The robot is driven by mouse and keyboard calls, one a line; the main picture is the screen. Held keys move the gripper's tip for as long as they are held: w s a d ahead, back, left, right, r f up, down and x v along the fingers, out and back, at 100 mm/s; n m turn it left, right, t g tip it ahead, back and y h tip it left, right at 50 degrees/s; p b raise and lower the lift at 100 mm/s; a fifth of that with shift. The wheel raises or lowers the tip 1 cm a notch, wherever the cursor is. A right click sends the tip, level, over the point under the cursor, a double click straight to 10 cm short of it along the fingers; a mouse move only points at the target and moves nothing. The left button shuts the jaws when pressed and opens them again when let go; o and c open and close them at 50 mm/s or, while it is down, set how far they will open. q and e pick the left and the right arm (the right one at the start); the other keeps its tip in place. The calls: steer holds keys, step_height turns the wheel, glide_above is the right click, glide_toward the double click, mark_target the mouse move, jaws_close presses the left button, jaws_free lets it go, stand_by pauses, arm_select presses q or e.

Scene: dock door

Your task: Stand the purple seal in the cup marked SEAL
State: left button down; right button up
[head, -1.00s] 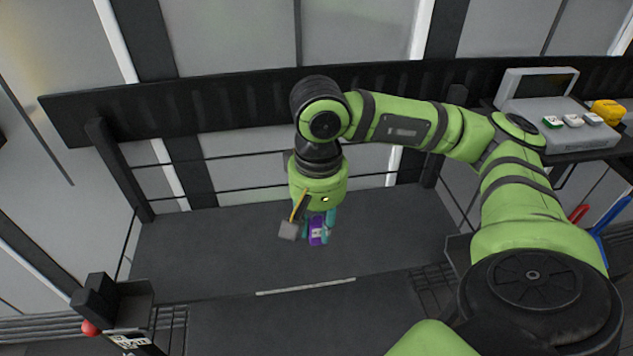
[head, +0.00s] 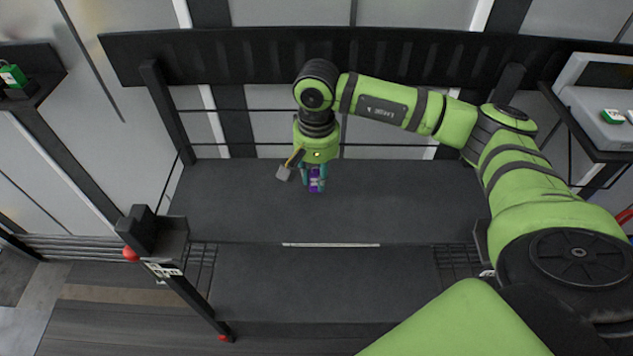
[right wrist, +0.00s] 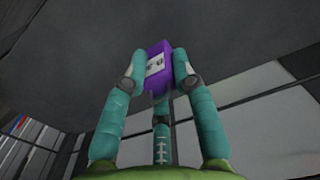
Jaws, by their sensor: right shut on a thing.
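The purple seal (head: 316,184) hangs in my right gripper (head: 314,178), near the middle of the head view. In the right wrist view the teal fingers of this gripper (right wrist: 157,72) are shut on the seal (right wrist: 157,58), a purple block with a pale label on its side. The gripper points down and the seal is held in the air over the dark platform (head: 400,195). I see no cup marked SEAL in these frames. My left gripper is not in view.
A desk with a grey console (head: 598,110) stands at the right. A dark shelf (head: 40,85) with a green item (head: 12,76) is at the far left. A black post with a red knob (head: 131,254) stands at the lower left. The platform's middle is clear.

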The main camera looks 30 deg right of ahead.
mark_target(316, 185)
steer(key=shift+f, duration=1.75)
steer(key=shift+f, duration=0.15)
steer(key=o, duration=1)
